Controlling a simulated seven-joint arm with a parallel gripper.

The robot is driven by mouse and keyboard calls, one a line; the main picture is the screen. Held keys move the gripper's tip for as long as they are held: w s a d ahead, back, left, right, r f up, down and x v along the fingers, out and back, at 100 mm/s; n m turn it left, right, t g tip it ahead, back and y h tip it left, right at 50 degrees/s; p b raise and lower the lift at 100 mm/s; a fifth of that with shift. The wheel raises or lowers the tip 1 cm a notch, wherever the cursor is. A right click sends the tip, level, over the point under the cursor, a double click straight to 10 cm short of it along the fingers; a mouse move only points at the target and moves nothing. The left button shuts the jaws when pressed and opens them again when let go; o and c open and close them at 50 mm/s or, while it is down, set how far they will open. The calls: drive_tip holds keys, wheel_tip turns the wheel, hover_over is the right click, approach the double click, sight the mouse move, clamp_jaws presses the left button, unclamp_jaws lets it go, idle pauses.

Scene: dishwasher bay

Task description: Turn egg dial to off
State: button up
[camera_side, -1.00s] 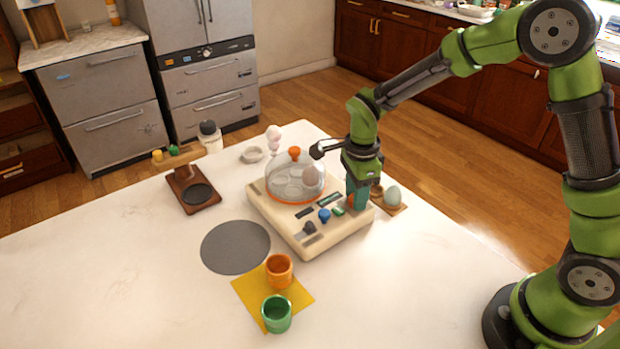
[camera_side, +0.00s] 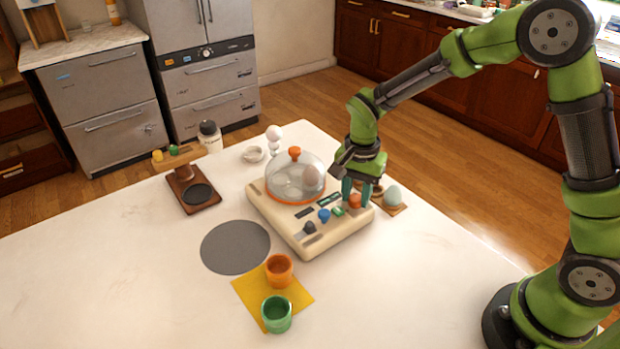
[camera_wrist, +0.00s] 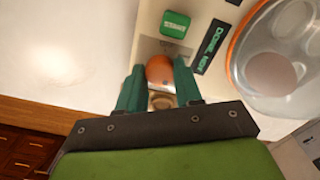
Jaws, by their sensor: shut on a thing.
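The cream egg cooker (camera_side: 275,222) stands on the white table, with a clear dome (camera_side: 287,186) over an egg. Its front panel holds an orange dial (camera_side: 355,201) at the right end. My gripper (camera_side: 357,196) points down at that end and is shut on the orange dial, with one teal finger on each side. In the wrist view, the dial (camera_wrist: 159,69) sits between the fingertips of my gripper (camera_wrist: 159,82). Its pointer mark and setting cannot be made out.
A green button (camera_side: 338,211), a blue knob (camera_side: 324,215) and a dark knob (camera_side: 309,228) line the panel. A pale egg (camera_side: 392,195) rests on a small wooden board behind my gripper. Orange (camera_side: 279,270) and green (camera_side: 276,313) cups stand at the front.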

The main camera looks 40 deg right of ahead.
sight(356, 197)
drive_tip(key=n, duration=0.4)
drive_tip(key=shift+n, duration=0.4)
drive_tip(key=n, duration=0.3)
drive_tip(key=shift+n, duration=0.3)
drive_tip(key=n, duration=1.2)
drive_tip(key=shift+r+n, duration=0.1)
drive_tip(key=shift+n, duration=0.2)
drive_tip(key=n, duration=0.5)
drive_tip(key=shift+n, duration=0.3)
drive_tip(key=o, duration=1)
drive_tip(key=shift+o, duration=0.2)
wheel_tip(356, 197, up, 17)
